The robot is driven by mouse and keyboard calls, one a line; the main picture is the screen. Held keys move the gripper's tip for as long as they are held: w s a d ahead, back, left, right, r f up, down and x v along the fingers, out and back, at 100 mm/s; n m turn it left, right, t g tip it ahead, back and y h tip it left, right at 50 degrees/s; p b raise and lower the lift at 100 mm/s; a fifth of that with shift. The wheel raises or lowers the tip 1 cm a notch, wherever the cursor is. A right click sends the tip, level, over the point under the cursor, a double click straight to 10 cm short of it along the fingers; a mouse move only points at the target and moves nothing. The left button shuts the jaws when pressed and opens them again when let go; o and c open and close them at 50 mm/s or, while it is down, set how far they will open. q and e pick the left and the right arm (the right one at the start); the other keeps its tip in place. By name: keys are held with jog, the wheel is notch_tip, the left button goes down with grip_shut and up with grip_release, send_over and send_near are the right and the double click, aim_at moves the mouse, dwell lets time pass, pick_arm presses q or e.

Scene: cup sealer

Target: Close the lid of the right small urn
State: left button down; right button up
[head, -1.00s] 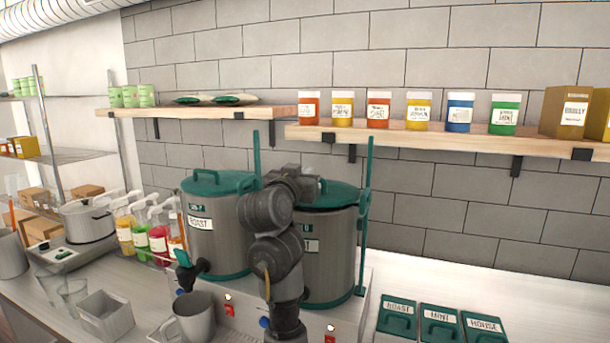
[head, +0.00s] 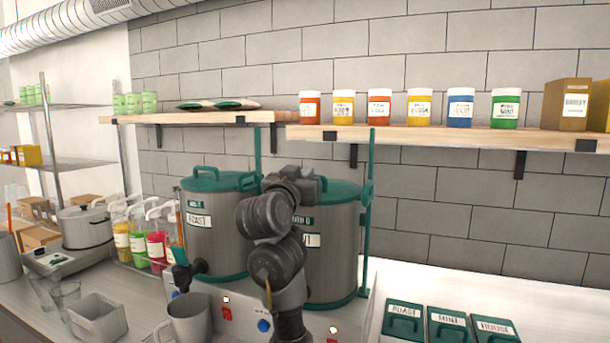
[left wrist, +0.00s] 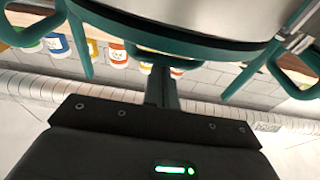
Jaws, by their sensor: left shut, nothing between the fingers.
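The right small urn (head: 332,252) is a grey cylinder with green trim, and its green lid (head: 343,192) lies level on the rim with no gap showing. My left gripper (head: 306,186) is at the lid's left front edge; my dark arm hides the urn's left side and part of its label. In the left wrist view, which is upside down, the shut, empty left gripper (left wrist: 161,88) is close to the urn's green rim (left wrist: 185,45). I cannot tell whether it touches. My right gripper is not in view.
The left urn (head: 217,240) stands close beside my arm, with its green lid down. A wooden shelf with jars (head: 460,108) runs above the urns. A grey mug (head: 190,318) stands in front, and green labelled lids (head: 447,325) lie at the right.

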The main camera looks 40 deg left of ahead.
pick_arm(q)
jog(key=r+p, duration=0.2)
jog(key=w+r+p, duration=0.1)
jog(key=p, duration=0.1)
jog(key=shift+a+r, duration=0.2)
jog(key=shift+r, duration=0.15)
jog(key=b+v, duration=0.3)
jog(key=v, duration=0.7)
jog(key=shift+s+r, duration=0.2)
jog(key=shift+r, duration=0.05)
